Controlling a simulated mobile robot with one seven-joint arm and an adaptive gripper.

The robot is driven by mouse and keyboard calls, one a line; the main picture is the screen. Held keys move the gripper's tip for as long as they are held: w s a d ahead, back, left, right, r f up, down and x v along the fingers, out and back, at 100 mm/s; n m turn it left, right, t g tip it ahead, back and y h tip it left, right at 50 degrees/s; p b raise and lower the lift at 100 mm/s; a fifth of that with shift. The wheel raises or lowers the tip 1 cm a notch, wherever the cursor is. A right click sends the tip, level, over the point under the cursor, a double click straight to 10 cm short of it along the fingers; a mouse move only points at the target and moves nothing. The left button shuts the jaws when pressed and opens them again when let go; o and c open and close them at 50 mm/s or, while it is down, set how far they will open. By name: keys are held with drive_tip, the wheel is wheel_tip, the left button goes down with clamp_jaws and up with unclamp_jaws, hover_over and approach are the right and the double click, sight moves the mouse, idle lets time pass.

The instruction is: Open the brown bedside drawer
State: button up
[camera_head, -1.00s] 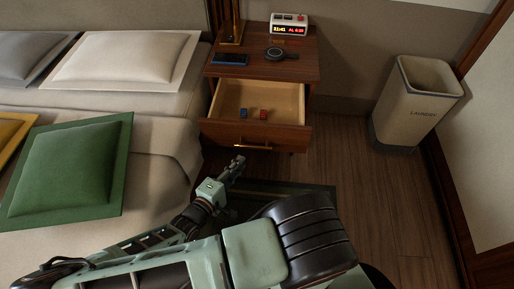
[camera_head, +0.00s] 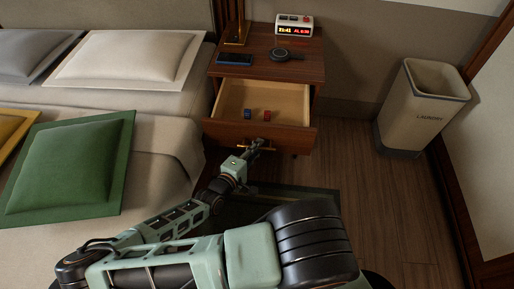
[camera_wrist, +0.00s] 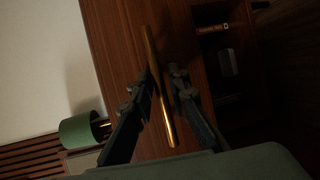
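The brown bedside drawer (camera_head: 225,132) stands pulled out of its nightstand (camera_head: 310,68), with its pale inside showing. A small blue item (camera_head: 247,113) and a small red item (camera_head: 267,114) lie in it. My gripper (camera_head: 257,147) is at the drawer front, by the brass handle, and partly hides it. In the wrist view the brass handle (camera_wrist: 157,85) runs between the two fingers of my gripper (camera_wrist: 160,80). The fingers are apart, one on each side of the bar; firm contact cannot be made out.
On the nightstand are an alarm clock (camera_head: 294,26), a phone (camera_head: 236,58), a round dark device (camera_head: 284,54) and a brass lamp base (camera_head: 238,32). The bed with a green pillow (camera_head: 68,167) is on the left. A laundry bin (camera_head: 418,112) stands right.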

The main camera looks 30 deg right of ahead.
drive_tip(key=shift+c, duration=0.5)
clamp_jaws()
drive_tip(key=s+a+p, duration=0.2)
drive_tip(key=s, duration=0.1)
drive_tip(key=shift+a, duration=0.1)
